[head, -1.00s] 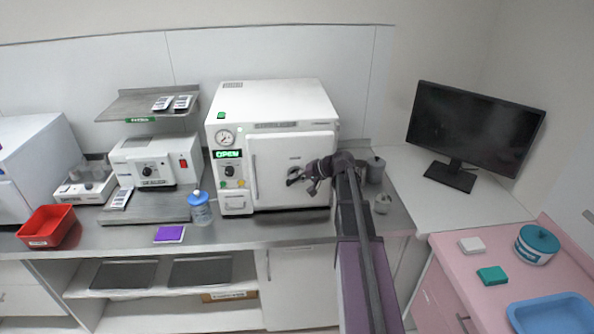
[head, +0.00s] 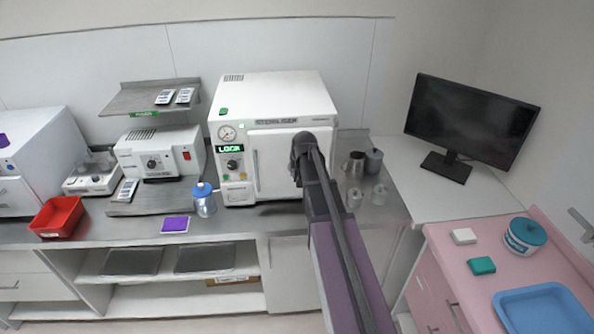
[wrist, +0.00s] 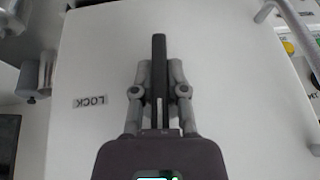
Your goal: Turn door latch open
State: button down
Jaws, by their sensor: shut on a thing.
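The white sterilizer (head: 268,95) stands on the counter with its door (head: 276,150) shut against the body. Its green display (head: 230,149) reads LOCK. In the wrist view, the door latch (wrist: 159,48) is a dark bar standing out in front of the white door face. My gripper (wrist: 160,78) is shut on the latch, with one finger on each side of it. A LOCK label (wrist: 90,101) is on the door beside the gripper. In the head view my arm hides the latch and my fingers.
A blue-capped bottle (head: 204,200) and a purple pad (head: 175,224) lie left of the sterilizer. Metal and glass jars (head: 355,163) stand close to its right. A silver door handle bar (wrist: 292,22) shows at upper right in the wrist view.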

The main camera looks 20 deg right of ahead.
jog(key=shift+g+h, duration=0.3)
jog(key=shift+h, duration=0.1)
dwell(0.3)
jog(key=c, duration=0.7)
grip_release()
jog(key=shift+o, duration=0.2)
